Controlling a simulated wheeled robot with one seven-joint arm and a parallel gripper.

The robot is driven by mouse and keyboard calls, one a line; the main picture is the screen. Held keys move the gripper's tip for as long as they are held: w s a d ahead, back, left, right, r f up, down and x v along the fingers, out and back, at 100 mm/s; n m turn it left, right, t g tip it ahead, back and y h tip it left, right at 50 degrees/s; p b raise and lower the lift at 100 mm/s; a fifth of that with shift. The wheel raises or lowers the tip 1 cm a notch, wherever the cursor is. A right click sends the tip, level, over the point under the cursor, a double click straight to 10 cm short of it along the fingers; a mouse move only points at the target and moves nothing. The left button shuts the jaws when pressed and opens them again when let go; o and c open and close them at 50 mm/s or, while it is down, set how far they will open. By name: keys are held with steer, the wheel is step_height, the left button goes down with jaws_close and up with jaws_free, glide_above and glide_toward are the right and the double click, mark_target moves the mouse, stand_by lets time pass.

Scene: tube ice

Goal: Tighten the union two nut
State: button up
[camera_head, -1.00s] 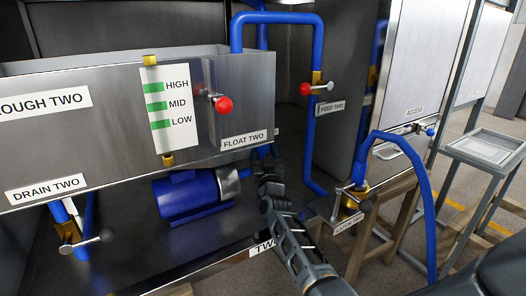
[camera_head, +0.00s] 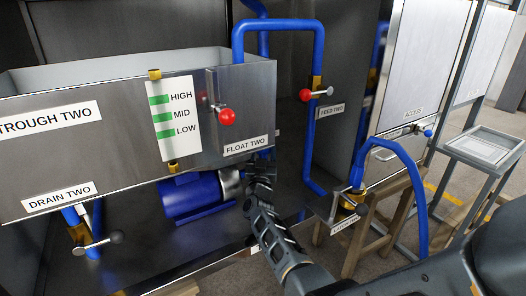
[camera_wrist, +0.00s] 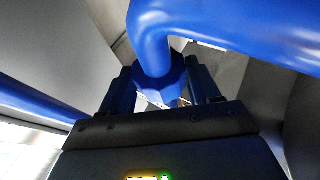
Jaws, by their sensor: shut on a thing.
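The union two nut (camera_wrist: 158,86) is a blue faceted collar on a blue pipe (camera_wrist: 150,42) in the wrist view. My gripper (camera_wrist: 163,80) is shut on the nut, with one dark finger on each side of it. In the head view my gripper (camera_head: 260,168) is beneath the trough's right end, just right of the blue pump (camera_head: 190,198). The nut cannot be made out there, as my gripper and arm hide that spot. How tight the nut is cannot be told.
The metal trough (camera_head: 110,150) overhangs close above my gripper. A red-knobbed float valve (camera_head: 227,117) sticks out from its front. A blue feed pipe (camera_head: 309,130) stands to the right, and a drain valve (camera_head: 85,240) is at lower left.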

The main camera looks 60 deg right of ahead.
steer(key=o, duration=1)
steer(key=shift+r, duration=0.1)
steer(key=shift+o, duration=0.2)
steer(key=shift+d, duration=0.1)
steer(key=shift+s+d+f+n+t+y+b, duration=0.1)
steer(key=shift+s+f+n+t+y+b, duration=0.15)
steer(key=shift+n+t+b, duration=0.5)
steer(key=n+t+y+b, duration=0.1)
steer(key=t+y+b, duration=0.1)
steer(key=t+b, duration=0.1)
steer(key=shift+b, duration=0.3)
